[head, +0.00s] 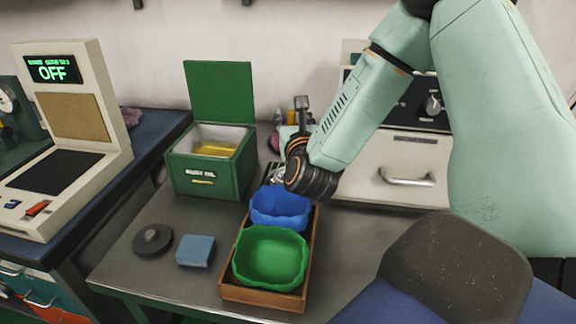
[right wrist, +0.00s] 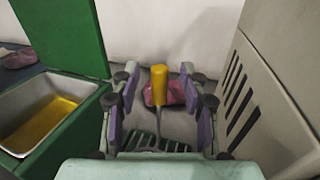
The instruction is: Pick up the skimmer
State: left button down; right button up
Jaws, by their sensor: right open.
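The skimmer's yellow handle (right wrist: 158,85) stands up between the two fingers of my right gripper (right wrist: 160,112) in the right wrist view. A dark slotted piece, seemingly its head, lies low in front of the gripper. The purple finger pads are wide apart on either side of the handle, with gaps, and the gripper is open. In the head view my right gripper (head: 291,138) is behind the blue bowl, to the right of the green box, and my wrist hides most of the skimmer. My left gripper is not in view.
The green box (head: 190,177) with its lid up holds yellow oil. A wooden tray (head: 262,298) carries a blue bowl (head: 279,210) and a green bowl (head: 268,262). A dark disc (head: 152,240) and blue block (head: 196,250) lie left. A beige cabinet (right wrist: 262,85) stands close right.

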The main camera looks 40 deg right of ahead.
jog(key=shift+w+f, duration=0.1)
jog(key=shift+c, duration=0.5)
jog(key=shift+s+r, duration=0.2)
jog(key=c, duration=0.4)
jog(key=shift+w+f, duration=0.1)
jog(key=shift+f, duration=0.05)
grip_shut()
